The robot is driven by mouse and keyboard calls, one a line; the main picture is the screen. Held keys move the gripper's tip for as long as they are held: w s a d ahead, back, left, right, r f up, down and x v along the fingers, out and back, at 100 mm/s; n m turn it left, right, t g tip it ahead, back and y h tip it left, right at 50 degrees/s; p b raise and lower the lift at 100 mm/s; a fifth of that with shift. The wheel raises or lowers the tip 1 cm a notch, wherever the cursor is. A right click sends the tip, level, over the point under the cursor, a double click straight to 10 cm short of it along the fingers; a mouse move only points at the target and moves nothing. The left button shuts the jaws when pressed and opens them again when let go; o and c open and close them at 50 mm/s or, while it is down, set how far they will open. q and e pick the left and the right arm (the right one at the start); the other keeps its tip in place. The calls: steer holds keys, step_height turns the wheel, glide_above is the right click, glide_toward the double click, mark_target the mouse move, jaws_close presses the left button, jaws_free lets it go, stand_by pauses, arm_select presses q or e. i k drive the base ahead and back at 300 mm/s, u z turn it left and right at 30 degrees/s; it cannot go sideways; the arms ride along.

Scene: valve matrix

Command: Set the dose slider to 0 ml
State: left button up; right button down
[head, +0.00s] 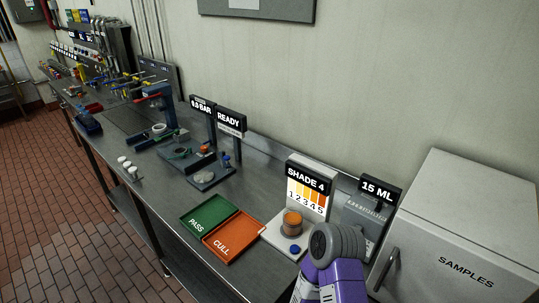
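The dose unit (368,213) is a grey box at the right of the bench, with a black display (380,190) above it reading "15 ML". Its front face has faint markings, but I cannot make out the slider on it. My purple and grey arm (338,262) rises from the bottom edge, just in front of the unit, and hides its lower left part. No gripper fingers show on this arm. My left gripper is out of view.
Green PASS (218,208) and orange CULL (245,232) trays lie further left. A grey SAMPLES cabinet (470,220) closes off the right side.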

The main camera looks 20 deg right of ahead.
mark_target(380, 203)
steer(key=z, duration=1.65)
